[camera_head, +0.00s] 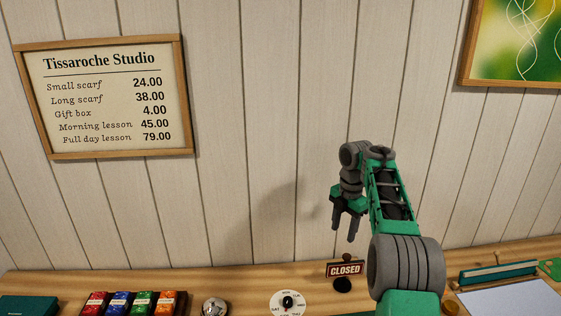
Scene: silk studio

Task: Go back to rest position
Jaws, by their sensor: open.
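My gripper (343,232) hangs at the end of my green and grey arm, right of the picture's middle. Its two dark fingers point down and stand apart, with nothing between them. It is above the wooden counter (240,276), over the small CLOSED sign (345,269), and looks clear of it. The arm comes up from the bottom right and bends over at the top. My arm hides part of the counter behind it.
On the counter stand several coloured packets (118,303), a silver bell (214,307), a white dial (290,303), and a teal holder (497,272) beside a pale sheet (512,299). A price board (107,97) and a green picture (517,40) hang on the plank wall.

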